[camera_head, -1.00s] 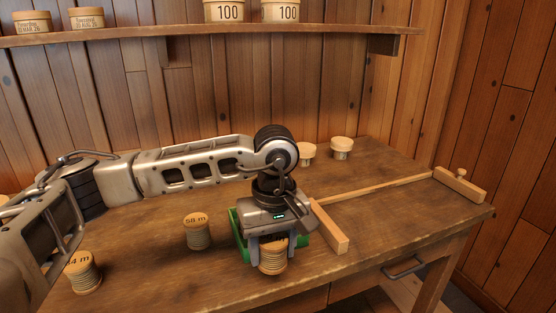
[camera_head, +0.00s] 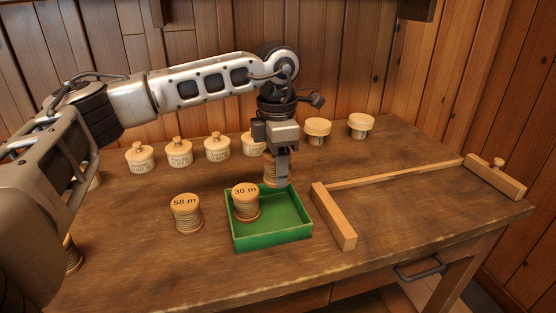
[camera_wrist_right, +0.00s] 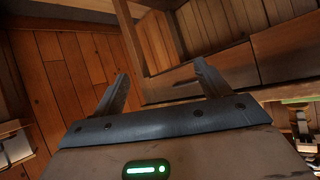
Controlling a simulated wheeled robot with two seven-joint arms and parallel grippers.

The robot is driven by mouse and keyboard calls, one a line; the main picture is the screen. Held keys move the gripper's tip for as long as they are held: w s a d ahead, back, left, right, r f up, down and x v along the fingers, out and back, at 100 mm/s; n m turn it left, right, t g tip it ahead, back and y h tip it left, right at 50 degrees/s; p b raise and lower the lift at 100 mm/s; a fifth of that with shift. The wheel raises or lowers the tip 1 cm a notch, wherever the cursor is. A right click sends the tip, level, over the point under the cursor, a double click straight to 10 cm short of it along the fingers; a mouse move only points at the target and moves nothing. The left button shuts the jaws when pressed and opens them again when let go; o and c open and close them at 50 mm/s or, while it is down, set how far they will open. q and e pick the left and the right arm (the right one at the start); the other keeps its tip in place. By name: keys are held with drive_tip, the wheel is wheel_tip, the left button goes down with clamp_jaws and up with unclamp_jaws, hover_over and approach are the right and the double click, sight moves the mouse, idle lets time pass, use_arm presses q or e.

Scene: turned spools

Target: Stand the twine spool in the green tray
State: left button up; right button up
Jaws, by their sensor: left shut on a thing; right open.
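The green tray (camera_head: 270,240) sits on the table. A spool marked 30 m (camera_head: 245,204) stands upright in its left part. My left gripper (camera_head: 281,177) is shut on another wound spool (camera_head: 270,170), held upright above the tray's back edge. The gripper hides part of this spool, and I cannot read its label. A spool marked 58 m (camera_head: 186,214) stands on the table left of the tray. Another spool (camera_head: 74,256) is mostly hidden behind my left arm. My right gripper (camera_wrist_right: 161,80) is open and empty in the right wrist view.
Several lidded pots, one at the left (camera_head: 140,157) and one at the right (camera_head: 361,126), stand along the table's back. A wooden block (camera_head: 334,216) lies close to the tray's right side, with a thin rail (camera_head: 400,173) running to another block (camera_head: 495,178).

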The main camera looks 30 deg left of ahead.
use_arm(q)
wheel_tip(320, 180, down, 6)
drive_tip(key=b, duration=0.3)
drive_tip(key=shift+r, duration=0.2)
drive_tip(key=shift+f+b, duration=0.5)
drive_tip(key=shift+f, duration=0.4)
use_arm(e)
drive_tip(key=shift+w+a+f+t, duration=0.15)
drive_tip(key=shift+f+t, duration=0.25)
drive_tip(key=shift+f, duration=0.35)
use_arm(q)
drive_tip(key=o, duration=1.1)
drive_tip(key=shift+c, duration=0.2)
use_arm(e)
drive_tip(key=shift+f, duration=0.1)
